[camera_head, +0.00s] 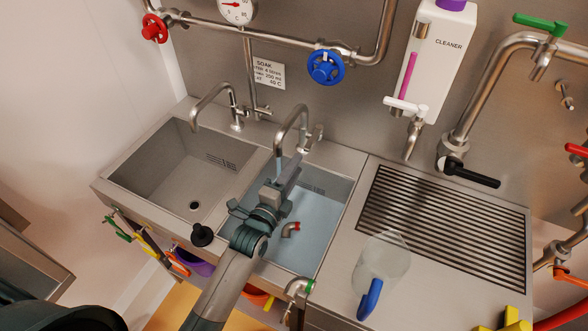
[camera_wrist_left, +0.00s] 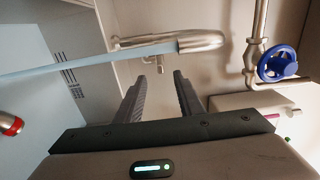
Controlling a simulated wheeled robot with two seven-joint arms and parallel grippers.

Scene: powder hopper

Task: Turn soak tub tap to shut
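The soak tub (camera_head: 340,190) is the right-hand basin, holding bluish water. Its curved steel tap (camera_head: 291,112) stands at its back edge, with a small handle (camera_head: 314,136) to the right of the spout. A pale blue stream runs from the spout, clearest from the spout end (camera_wrist_left: 200,41) in the left wrist view. My left gripper (camera_head: 297,160) is over the tub, just in front of the tap. In the left wrist view its fingers (camera_wrist_left: 160,78) are apart and empty, with a small tap part (camera_wrist_left: 160,66) beyond the gap. My right gripper is not in view.
An empty left basin (camera_head: 150,175) has its own tap (camera_head: 210,92). A blue wheel valve (camera_head: 325,67) is on the wall pipe. A clear jug (camera_head: 383,262) with a blue handle stands right of the tub. A red-ended elbow (camera_head: 290,229) is in the tub.

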